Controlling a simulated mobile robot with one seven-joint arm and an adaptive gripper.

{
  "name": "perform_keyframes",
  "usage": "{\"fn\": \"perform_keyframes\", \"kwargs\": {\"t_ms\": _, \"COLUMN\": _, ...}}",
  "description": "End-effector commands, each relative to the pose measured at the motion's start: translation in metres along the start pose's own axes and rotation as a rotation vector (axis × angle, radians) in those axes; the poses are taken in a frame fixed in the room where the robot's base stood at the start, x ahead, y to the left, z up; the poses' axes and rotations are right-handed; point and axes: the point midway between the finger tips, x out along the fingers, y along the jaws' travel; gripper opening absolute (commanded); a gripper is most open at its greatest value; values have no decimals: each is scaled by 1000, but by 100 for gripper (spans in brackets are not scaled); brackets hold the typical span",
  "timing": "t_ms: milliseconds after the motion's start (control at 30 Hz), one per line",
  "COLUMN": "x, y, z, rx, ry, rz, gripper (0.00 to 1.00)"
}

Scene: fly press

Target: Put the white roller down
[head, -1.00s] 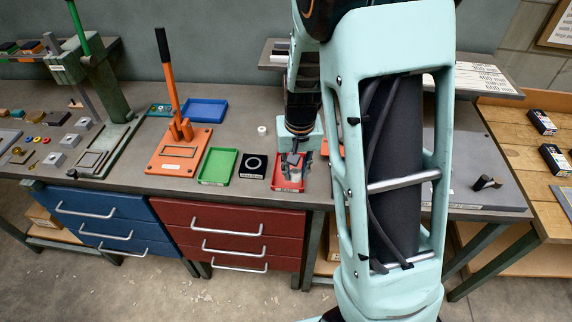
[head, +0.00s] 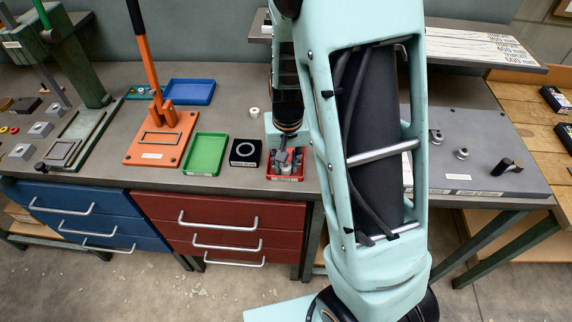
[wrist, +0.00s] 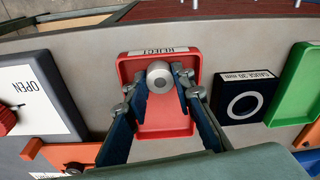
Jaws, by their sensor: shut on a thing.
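The pale grey-white roller (wrist: 160,77) shows end-on in the wrist view, between the fingertips of my gripper (wrist: 158,80). The gripper is shut on it, one blue-and-grey finger on each side. The roller is over the red tray marked REJECT (wrist: 163,129), near its labelled end. I cannot tell whether it touches the tray floor. In the head view my gripper (head: 288,158) points down at the same red tray (head: 285,179) at the bench's front edge, and the roller is hard to make out there.
The black 30 mm gauge block (head: 245,153) and the green tray (head: 205,154) stand left of the red tray. A small white cylinder (head: 254,112) stands behind. The orange press (head: 160,139) and blue tray (head: 190,91) are farther left. A grey plate (head: 480,150) lies right.

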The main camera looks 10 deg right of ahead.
Motion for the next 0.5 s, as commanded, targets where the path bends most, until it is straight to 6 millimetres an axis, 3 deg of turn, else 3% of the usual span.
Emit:
{"fn": "perform_keyframes", "kwargs": {"t_ms": 333, "x": 4, "y": 0, "z": 0, "rx": 0, "ry": 1, "rz": 0, "gripper": 6}}
{"fn": "perform_keyframes", "kwargs": {"t_ms": 367, "x": 3, "y": 0, "z": 0, "rx": 0, "ry": 1, "rz": 0, "gripper": 25}}
{"fn": "perform_keyframes", "kwargs": {"t_ms": 500, "x": 2, "y": 0, "z": 0, "rx": 0, "ry": 1, "rz": 0, "gripper": 40}}
